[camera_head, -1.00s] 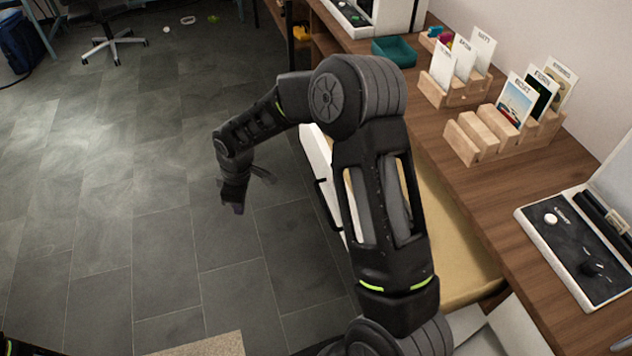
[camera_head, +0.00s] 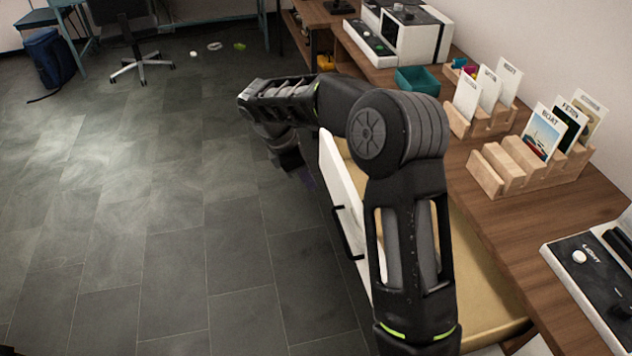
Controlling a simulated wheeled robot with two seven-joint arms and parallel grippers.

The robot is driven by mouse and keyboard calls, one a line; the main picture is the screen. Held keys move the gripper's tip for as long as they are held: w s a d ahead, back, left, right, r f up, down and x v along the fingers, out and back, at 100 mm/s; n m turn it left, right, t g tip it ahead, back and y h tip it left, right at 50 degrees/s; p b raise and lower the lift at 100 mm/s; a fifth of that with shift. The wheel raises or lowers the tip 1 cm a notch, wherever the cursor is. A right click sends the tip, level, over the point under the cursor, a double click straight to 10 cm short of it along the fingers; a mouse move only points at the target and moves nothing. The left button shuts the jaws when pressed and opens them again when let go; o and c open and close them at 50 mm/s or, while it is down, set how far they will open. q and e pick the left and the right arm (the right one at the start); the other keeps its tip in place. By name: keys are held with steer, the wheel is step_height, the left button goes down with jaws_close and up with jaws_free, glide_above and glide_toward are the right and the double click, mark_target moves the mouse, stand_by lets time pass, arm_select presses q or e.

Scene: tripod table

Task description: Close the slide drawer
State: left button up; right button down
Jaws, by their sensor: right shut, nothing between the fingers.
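The slide drawer (camera_head: 337,181) is pulled out from under the wooden desk. Its white front faces the open floor on the left and carries a black bar handle (camera_head: 345,234). Its pale yellow inside (camera_head: 482,290) shows to the right of my arm. My right arm reaches across the drawer and hides much of it. My right gripper (camera_head: 303,170) hangs down, shut and empty, on the outer side of the drawer front near its far end. I cannot tell whether it touches the front. My left gripper is not in view.
The desk (camera_head: 480,220) holds wooden card racks (camera_head: 530,165), a teal bin (camera_head: 418,80), a white machine (camera_head: 412,35) and a black-and-white device (camera_head: 590,270). A chair (camera_head: 140,65) and a blue bag (camera_head: 48,60) stand far back.

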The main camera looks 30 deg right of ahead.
mark_target(342, 206)
steer(key=d+f, duration=0.2)
steer(key=s+d+f, duration=0.1)
steer(key=d+f, duration=0.1)
steer(key=f, duration=0.1)
steer(key=s+d+f, duration=0.1)
steer(key=d+f, duration=0.1)
steer(key=f, duration=0.1)
steer(key=shift+s+d, duration=0.15)
steer(key=shift+d, duration=0.25)
steer(key=s+d+p, duration=0.2)
steer(key=s+d, duration=0.2)
steer(key=d, duration=0.8)
steer(key=s+d+p, duration=0.2)
steer(key=s+d, duration=0.2)
steer(key=d, duration=0.8)
steer(key=shift+s+d+p, duration=0.2)
steer(key=shift+s+p, duration=0.1)
steer(key=shift+p, duration=0.05)
